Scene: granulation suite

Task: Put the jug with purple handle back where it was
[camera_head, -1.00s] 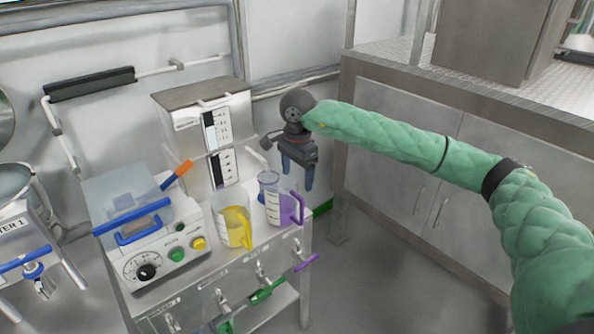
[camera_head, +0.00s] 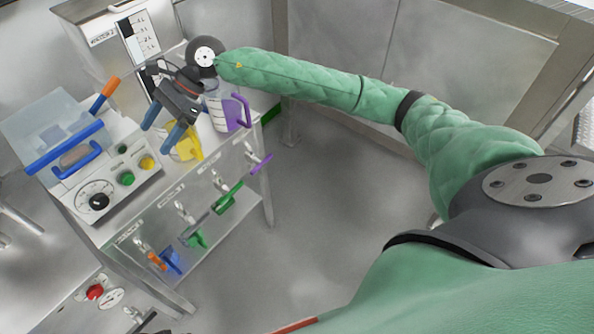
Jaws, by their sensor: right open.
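The jug with purple handle (camera_head: 219,112) is clear, with a purple handle on its right side. It stands upright at the right end of the steel cart top (camera_head: 130,208), and its upper left part is close to or behind my right wrist. The yellow-handled jug (camera_head: 189,147) stands left of it, largely hidden by my right gripper. My right gripper (camera_head: 163,128) is open with blue fingers pointing down and left. It appears above and in front of the yellow-handled jug, left of the purple handle, with nothing between its fingers. My left gripper is out of view.
A tall scaled unit (camera_head: 126,45) stands behind. The floor (camera_head: 330,190) to the right is clear.

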